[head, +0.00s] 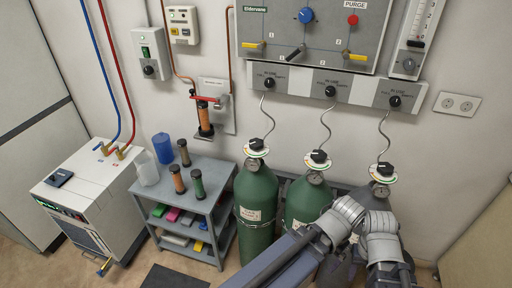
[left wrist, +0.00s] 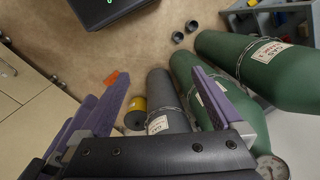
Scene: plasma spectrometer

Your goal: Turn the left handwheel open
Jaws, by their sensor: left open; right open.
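The left handwheel (head: 257,144) is a black knob over a coloured dial on the valve of the left green cylinder (head: 256,200). A middle handwheel (head: 319,156) and a right handwheel (head: 385,169) sit on the other cylinders. My right gripper (head: 391,273) is open, low in the head view near the grey cylinder, away from the left handwheel; its fingers are hard to make out. My left gripper (left wrist: 160,78) is open in the left wrist view, its purple fingers apart and nothing held between them. The grey cylinder (left wrist: 168,95) shows beyond them.
A grey shelf cart (head: 215,215) stands left of the cylinders, with a white machine (head: 90,190) further left. A wall panel (head: 335,35) hangs above, and thin tubes run down to the valves. A yellow can (left wrist: 135,112) stands by the grey cylinder.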

